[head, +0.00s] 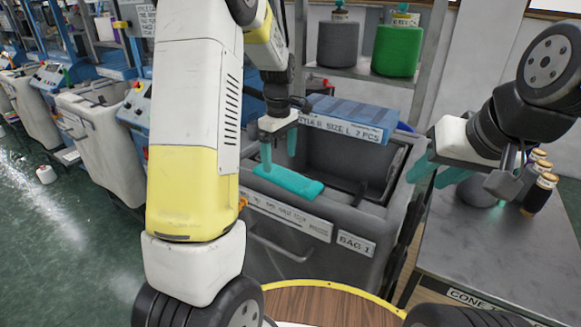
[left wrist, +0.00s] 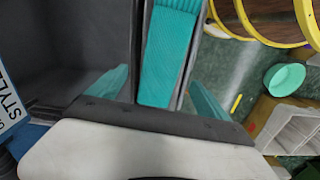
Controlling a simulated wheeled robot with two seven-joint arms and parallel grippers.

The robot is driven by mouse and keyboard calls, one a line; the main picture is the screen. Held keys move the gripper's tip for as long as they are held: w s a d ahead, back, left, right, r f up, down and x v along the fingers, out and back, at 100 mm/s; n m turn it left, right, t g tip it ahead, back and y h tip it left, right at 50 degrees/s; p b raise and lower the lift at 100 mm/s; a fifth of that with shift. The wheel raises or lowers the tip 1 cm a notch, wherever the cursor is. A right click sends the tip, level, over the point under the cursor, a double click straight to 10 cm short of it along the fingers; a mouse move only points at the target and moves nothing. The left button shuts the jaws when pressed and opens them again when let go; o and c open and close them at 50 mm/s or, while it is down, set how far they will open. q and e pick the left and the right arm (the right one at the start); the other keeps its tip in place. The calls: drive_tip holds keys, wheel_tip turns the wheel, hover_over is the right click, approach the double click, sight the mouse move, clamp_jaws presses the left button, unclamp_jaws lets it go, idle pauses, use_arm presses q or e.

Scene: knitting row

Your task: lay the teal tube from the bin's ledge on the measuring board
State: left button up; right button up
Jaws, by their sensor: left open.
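The teal tube (head: 290,182) is a flat ribbed knit piece lying on the front ledge of the grey bin (head: 352,220). My left gripper (head: 279,157) is open and points down just above the tube's left part. In the left wrist view the tube (left wrist: 172,55) runs between the two teal fingers of my left gripper (left wrist: 158,92), with a gap on each side. My right gripper (head: 437,172) seems open and empty, at the bin's right side, near the grey table. I cannot make out the measuring board in either view.
A blue box (head: 345,116) labelled Style B, Size L stands at the bin's back. A round wooden top (head: 325,305) with a yellow rim is in front of the bin. Dark cones (head: 540,193) stand on the grey table (head: 480,250) at right.

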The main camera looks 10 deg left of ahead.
sight(281, 173)
use_arm(q)
wheel_tip(281, 173, down, 5)
drive_tip(key=shift+s+d, duration=0.15)
drive_tip(key=c, duration=1.4)
drive_tip(key=shift+r, duration=0.15)
